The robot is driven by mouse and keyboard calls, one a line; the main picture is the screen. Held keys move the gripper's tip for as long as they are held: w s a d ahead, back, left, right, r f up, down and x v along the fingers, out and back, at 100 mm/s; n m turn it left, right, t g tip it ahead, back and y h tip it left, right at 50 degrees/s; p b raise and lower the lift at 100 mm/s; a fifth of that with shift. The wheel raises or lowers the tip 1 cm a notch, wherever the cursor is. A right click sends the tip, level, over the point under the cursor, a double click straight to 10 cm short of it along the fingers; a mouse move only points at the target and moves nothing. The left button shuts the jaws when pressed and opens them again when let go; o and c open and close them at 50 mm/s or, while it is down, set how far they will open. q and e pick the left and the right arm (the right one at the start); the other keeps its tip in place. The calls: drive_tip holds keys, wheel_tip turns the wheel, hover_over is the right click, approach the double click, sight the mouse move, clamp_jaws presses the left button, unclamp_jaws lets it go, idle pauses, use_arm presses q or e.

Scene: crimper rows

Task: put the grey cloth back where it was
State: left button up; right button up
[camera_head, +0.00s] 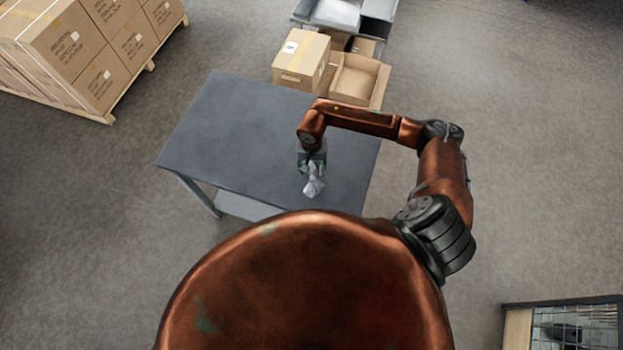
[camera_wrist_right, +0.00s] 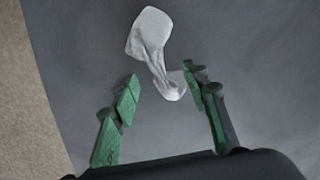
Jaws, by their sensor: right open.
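The grey cloth (camera_head: 314,186) lies crumpled on the dark grey table (camera_head: 240,130), near its front edge. In the right wrist view the cloth (camera_wrist_right: 150,45) shows as a pale, folded piece, with its narrow lower end near the fingertips. My right gripper (camera_head: 312,168) is over the table, right at the cloth. In the wrist view its green fingers (camera_wrist_right: 160,85) are spread apart, with the lower end of the cloth between or just beyond the tips. I cannot tell whether they touch it. My left gripper is not in view.
A closed cardboard box (camera_head: 300,60) and an open one (camera_head: 356,78) stand just behind the table. Stacked cartons on a pallet (camera_head: 100,45) are at the back left. A wire-sided container (camera_head: 570,325) is at the bottom right. The left part of the tabletop is clear.

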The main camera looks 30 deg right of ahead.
drive_tip(key=shift+o, duration=0.3)
drive_tip(key=shift+r, duration=0.1)
wheel_tip(320, 180, up, 12)
idle(0.4)
idle(0.3)
